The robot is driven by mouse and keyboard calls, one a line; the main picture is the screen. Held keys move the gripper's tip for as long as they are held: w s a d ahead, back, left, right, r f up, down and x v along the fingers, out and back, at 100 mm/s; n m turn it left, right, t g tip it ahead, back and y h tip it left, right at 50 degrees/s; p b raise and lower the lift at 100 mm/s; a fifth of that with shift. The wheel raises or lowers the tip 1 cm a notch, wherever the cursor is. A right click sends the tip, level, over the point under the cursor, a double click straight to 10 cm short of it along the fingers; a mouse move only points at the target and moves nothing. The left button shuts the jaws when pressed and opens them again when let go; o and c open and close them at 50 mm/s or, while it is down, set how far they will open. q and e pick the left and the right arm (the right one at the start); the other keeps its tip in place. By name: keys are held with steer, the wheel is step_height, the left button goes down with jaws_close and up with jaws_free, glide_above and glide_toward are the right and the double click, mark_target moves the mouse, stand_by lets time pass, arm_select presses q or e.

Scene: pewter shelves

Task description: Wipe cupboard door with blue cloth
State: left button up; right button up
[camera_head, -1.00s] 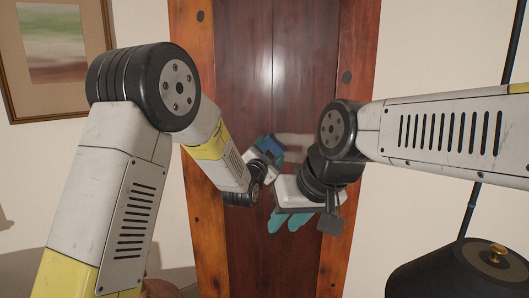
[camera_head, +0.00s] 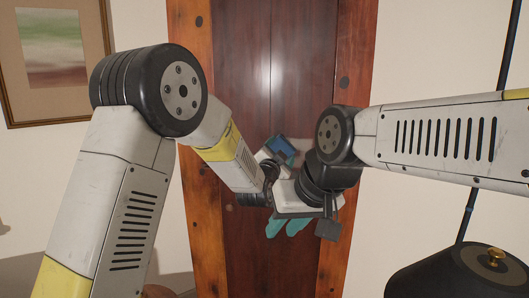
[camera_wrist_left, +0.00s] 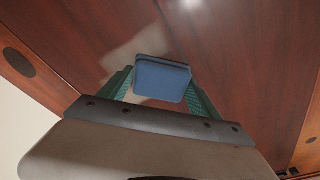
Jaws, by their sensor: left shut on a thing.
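The blue cloth (camera_head: 279,149), a folded pad, is between the teal fingers of my left gripper (camera_head: 282,153), which is shut on it. In the left wrist view the cloth (camera_wrist_left: 162,79) lies in front of the dark red-brown cupboard door (camera_wrist_left: 245,50); I cannot tell whether it touches. A pale smear (camera_wrist_left: 132,52) shows on the door beside and behind the cloth. In the head view the door (camera_head: 300,60) stands upright behind both arms. My right gripper (camera_head: 287,228) is lower, its two teal fingers apart and empty in front of the door.
Lighter orange wooden frame posts stand at the left (camera_head: 193,40) and right (camera_head: 352,60) of the door. A framed picture (camera_head: 55,55) hangs on the wall at left. A black object with a brass knob (camera_head: 493,254) stands at lower right. My two wrists are close together.

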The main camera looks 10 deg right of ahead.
arm_select(q)
steer(key=s+d, duration=0.4)
steer(key=d, duration=0.5)
steer(key=shift+d, duration=0.2)
stand_by(0.6)
steer(key=shift+s, duration=0.15)
